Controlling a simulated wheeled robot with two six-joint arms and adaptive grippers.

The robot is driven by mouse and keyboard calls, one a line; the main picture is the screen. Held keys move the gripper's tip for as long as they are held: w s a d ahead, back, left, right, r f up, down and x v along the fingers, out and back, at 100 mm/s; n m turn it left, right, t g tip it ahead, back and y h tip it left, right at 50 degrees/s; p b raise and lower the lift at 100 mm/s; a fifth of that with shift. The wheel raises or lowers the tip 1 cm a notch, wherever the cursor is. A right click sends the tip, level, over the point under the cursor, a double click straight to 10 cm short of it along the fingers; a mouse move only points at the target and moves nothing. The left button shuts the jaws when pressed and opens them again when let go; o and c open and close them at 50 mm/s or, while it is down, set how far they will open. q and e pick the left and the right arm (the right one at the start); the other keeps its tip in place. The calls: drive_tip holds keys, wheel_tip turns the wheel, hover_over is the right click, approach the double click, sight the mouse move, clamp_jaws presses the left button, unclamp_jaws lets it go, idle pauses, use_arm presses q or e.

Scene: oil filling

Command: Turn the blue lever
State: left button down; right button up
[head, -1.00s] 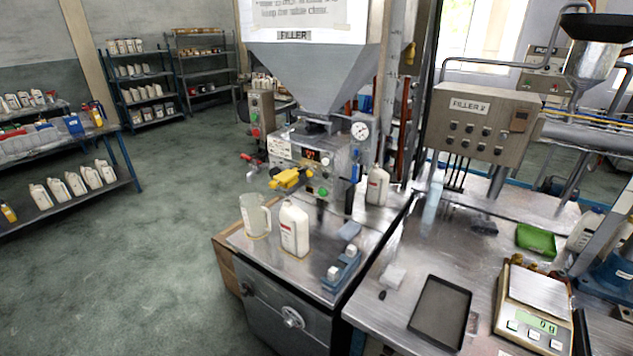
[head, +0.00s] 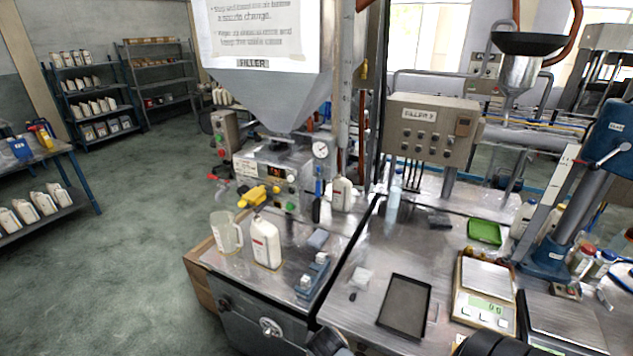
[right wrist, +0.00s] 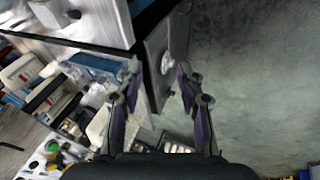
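The filler machine (head: 262,170) stands left of centre in the head view, with a large grey hopper above it. A small upright blue lever (head: 319,186) is on the right side of its front, below the round gauge, with a black handle just under it. A yellow nozzle (head: 251,197) sticks out at the front left. My right gripper (right wrist: 158,70) is open and empty in the right wrist view, its two fingers well apart. Beyond them are a cabinet and the floor. No gripper fingers show in the head view, and my left gripper is not seen.
A clear jug (head: 226,233) and a white bottle (head: 265,242) stand on the filler's steel top, with a blue-grey fixture (head: 312,277) to their right. The right-hand bench holds a black tray (head: 404,305), a scale (head: 484,309) and a green tray (head: 484,232). Open floor lies left.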

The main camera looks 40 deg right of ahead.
drive_tip(key=w+d+r+n+t+h, duration=0.3)
drive_tip(key=w+d+r+n+h, duration=0.3)
drive_tip(key=w+r+n, duration=0.4)
drive_tip(key=w+d+r+n+t+h, duration=0.3)
drive_tip(key=w+d+r+n+h, duration=0.2)
drive_tip(key=w+d+r+n, duration=0.4)
drive_tip(key=w+r+n, duration=0.1)
drive_tip(key=w+r, duration=0.4)
drive_tip(key=r, duration=0.2)
drive_tip(key=shift+w+n+h, duration=0.25)
drive_tip(key=shift+n+h, duration=0.15)
